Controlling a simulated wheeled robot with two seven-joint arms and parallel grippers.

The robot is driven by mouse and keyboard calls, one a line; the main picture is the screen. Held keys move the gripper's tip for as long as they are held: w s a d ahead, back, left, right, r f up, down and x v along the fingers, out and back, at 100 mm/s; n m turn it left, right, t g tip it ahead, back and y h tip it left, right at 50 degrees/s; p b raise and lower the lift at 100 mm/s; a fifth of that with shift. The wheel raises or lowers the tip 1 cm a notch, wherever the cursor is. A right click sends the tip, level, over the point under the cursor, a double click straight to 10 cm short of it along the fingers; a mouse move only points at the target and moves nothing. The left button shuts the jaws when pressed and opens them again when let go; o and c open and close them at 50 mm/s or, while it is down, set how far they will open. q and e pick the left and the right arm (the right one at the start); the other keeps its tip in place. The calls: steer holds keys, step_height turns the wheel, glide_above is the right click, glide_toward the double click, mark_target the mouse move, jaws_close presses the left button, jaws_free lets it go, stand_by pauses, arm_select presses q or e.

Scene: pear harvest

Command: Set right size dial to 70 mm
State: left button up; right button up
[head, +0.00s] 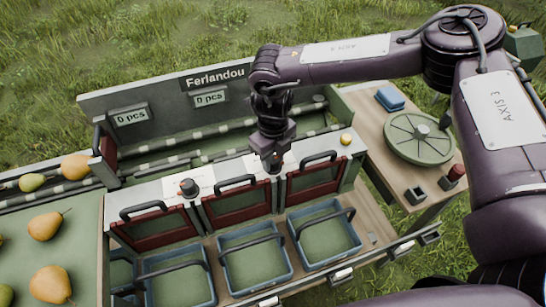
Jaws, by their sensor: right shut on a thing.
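My right gripper (273,164) points down onto the white top panel of the sorter, above the gap between the middle and right red gates. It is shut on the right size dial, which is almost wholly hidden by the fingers. A white scale card (254,162) shows beside it; its marks are too small to read, so I cannot tell the dial's setting. The left size dial (188,187), a black knob, stands free on its own white card to the left. My left gripper is not in view.
Three red gates (236,205) with black handles stand in front of the dials. Blue crates (253,263) sit below them. Pears (46,226) lie on the left table. A side table (367,128) at right holds a green round disc (418,138). Displays read 0 pcs.

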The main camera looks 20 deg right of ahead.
mark_target(274, 159)
steer(key=n, duration=0.4)
steer(key=shift+n+b, duration=0.3)
steer(key=shift+b, duration=0.05)
steer(key=n+b, duration=0.1)
steer(key=n, duration=0.4)
steer(key=shift+w+r, duration=0.1)
steer(key=shift+n, duration=0.4)
steer(key=o, duration=1)
steer(key=shift+c, duration=0.2)
step_height(274, 159, up, 8)
steer(key=shift+f+b, duration=0.1)
steer(key=shift+b, duration=0.6)
steer(key=shift+f, duration=0.1)
